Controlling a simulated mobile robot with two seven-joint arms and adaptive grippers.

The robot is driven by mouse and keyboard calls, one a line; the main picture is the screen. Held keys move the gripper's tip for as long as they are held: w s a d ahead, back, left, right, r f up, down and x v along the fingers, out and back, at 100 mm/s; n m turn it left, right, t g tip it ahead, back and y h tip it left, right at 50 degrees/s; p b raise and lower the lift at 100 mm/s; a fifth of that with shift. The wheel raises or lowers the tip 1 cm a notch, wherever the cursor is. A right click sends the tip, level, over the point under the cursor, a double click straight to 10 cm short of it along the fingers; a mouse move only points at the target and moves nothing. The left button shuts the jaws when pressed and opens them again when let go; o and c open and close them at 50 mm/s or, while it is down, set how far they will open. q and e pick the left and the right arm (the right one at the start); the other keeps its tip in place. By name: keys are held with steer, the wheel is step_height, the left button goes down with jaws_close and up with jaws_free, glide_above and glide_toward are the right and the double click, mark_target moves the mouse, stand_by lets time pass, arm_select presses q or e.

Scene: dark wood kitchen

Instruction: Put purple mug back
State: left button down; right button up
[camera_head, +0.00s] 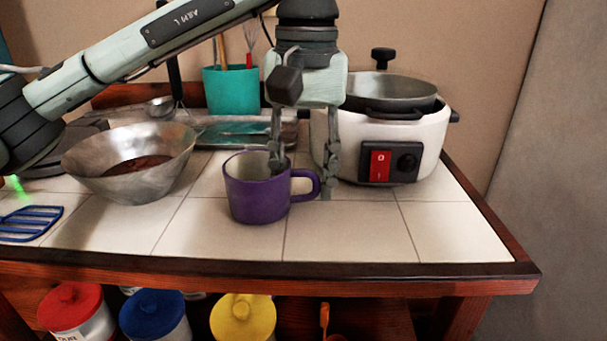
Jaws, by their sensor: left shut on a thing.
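The purple mug (256,200) stands upright on the white tiled counter (345,236), with its handle pointing right. My left gripper (304,172) comes down from above at the mug's right side. One finger reaches inside the mug's rim and the other is outside, to the right beyond the handle. The gripper is shut on the mug, at its right wall and handle. I cannot tell exactly where the fingers touch. My right gripper is not in view.
A metal bowl (118,180) and a blue spatula (28,222) lie to the left. A white cooker (428,140) with a pan stands behind right. A teal utensil pot (230,92) is behind. Lidded jars sit on the shelf below. The front right tiles are clear.

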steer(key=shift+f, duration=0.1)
arm_select(q)
steer(key=shift+f, duration=0.15)
steer(key=c, duration=1)
jaws_free()
steer(key=shift+o, duration=0.2)
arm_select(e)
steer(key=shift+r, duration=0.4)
arm_select(q)
step_height(320, 180, up, 12)
steer(key=p, duration=0.1)
steer(key=shift+r+p, duration=0.25)
steer(key=shift+p, duration=0.05)
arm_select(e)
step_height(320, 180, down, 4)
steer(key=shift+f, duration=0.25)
arm_select(q)
steer(key=shift+d, duration=0.1)
